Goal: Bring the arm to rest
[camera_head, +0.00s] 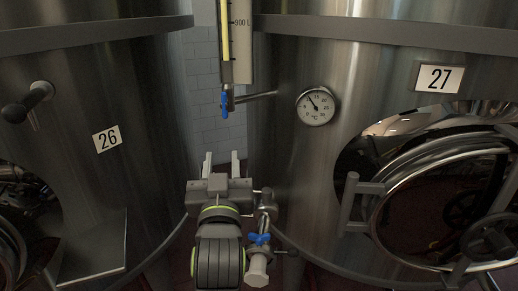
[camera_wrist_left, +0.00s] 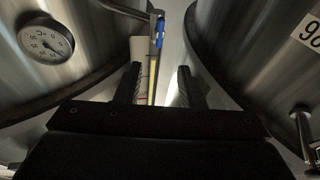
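My left gripper (camera_head: 221,160) is in the lower middle of the head view, in front of the gap between two steel tanks. Its two pale fingers point away and stand apart, with nothing seen between them. In the left wrist view the two dark fingers (camera_wrist_left: 157,85) are also apart, and no object is held. Beyond them show the tank walls and the sight gauge with its blue tap (camera_wrist_left: 159,33). My right gripper is in neither view.
Tank 26 (camera_head: 150,120) stands left and tank 27 (camera_head: 280,160) right, with a dial thermometer (camera_head: 315,106) and round hatch (camera_head: 375,215). A level gauge (camera_head: 240,70) hangs above my gripper. A blue-handled valve (camera_head: 259,239) sits close right of my left arm.

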